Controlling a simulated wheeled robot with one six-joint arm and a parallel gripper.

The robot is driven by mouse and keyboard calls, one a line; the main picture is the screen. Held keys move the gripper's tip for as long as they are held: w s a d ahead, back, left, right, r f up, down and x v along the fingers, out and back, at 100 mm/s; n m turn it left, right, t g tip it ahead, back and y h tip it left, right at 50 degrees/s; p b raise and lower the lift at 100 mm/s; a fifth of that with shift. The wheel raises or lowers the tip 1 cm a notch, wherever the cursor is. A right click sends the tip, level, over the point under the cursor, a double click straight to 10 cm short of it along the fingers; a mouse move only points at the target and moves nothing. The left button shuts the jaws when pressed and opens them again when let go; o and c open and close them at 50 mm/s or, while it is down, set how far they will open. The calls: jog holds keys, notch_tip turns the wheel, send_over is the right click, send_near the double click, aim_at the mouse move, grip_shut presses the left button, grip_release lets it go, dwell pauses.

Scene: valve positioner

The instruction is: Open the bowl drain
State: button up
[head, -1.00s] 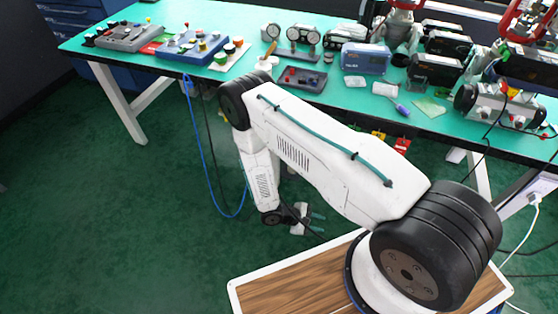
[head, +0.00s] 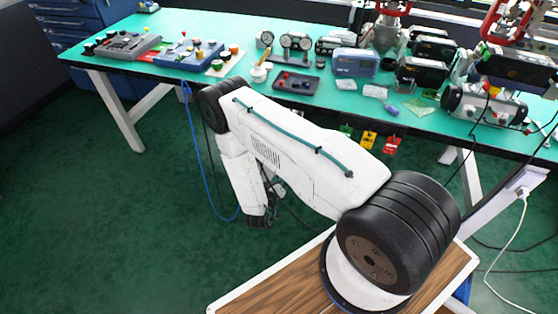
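I cannot make out the bowl drain in the head view. Valve assemblies with red yokes stand at the back right of the green bench (head: 210,85), one of them a red yoke (head: 508,22) cut off by the top edge. A silver-grey unit with fittings (head: 484,104) sits on the bench's right part. My gripper (head: 279,188) hangs low in front of the bench, below its top, mostly hidden by my own arm. Its fingertips do not show clearly, and I see nothing held.
Blue and grey boxes with knobs (head: 188,54) stand at the bench's left. Gauges (head: 296,42), a dark tray (head: 297,82) and a blue-grey instrument (head: 355,63) fill the middle. Coloured tags (head: 369,139) hang at the front edge. A blue hose (head: 205,180) hangs down. The left floor is clear.

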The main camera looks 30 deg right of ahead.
jog(key=w+d+r+n+t+h, duration=0.1)
jog(key=w+d+r+h, duration=0.1)
jog(key=w+d+r, duration=0.2)
jog(key=d, duration=0.2)
jog(key=shift+w+d+r+n, duration=0.15)
jog(key=shift+w+d+n, duration=0.15)
jog(key=shift+w+d, duration=0.1)
grip_shut()
